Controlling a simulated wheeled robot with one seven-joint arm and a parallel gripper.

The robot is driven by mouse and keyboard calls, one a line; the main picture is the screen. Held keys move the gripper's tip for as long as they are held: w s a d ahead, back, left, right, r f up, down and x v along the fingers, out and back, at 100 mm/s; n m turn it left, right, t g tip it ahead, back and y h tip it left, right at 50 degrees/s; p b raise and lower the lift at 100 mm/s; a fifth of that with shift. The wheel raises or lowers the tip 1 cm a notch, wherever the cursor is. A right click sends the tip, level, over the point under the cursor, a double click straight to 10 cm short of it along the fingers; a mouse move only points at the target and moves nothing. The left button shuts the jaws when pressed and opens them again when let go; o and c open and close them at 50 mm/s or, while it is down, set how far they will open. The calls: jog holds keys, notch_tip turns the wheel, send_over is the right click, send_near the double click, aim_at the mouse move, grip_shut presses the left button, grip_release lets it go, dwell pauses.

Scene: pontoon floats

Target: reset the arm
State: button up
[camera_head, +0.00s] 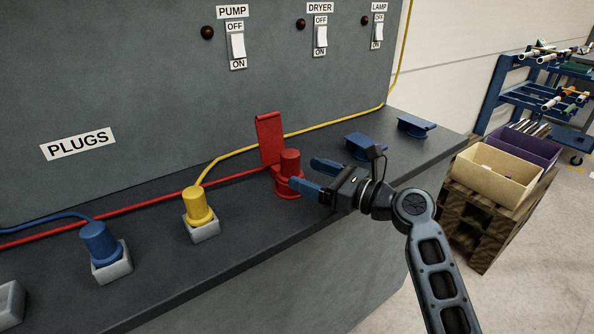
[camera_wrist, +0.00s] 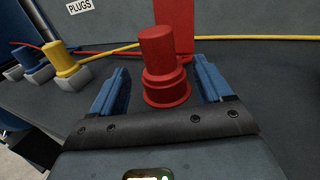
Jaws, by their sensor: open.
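My gripper (camera_head: 318,178) is open beside a red plug (camera_head: 290,166) on the bench. In the wrist view the two blue fingers of my gripper (camera_wrist: 162,90) stand on either side of the red plug (camera_wrist: 161,62), with gaps between fingers and plug. The plug sits upright in a red round socket (camera_head: 289,188) with a raised red lid (camera_head: 269,140) behind it. My arm reaches in from the lower right.
A yellow plug (camera_head: 198,205) and a blue plug (camera_head: 99,245) stand in grey sockets to the left. Blue-lidded sockets (camera_head: 366,147) lie to the right. A panel with PUMP (camera_head: 237,46), DRYER and LAMP switches rises behind. Crates (camera_head: 492,175) and a blue rack stand beyond the bench's right end.

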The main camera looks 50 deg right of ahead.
jog(key=shift+s+d, duration=0.1)
jog(key=shift+s, duration=0.85)
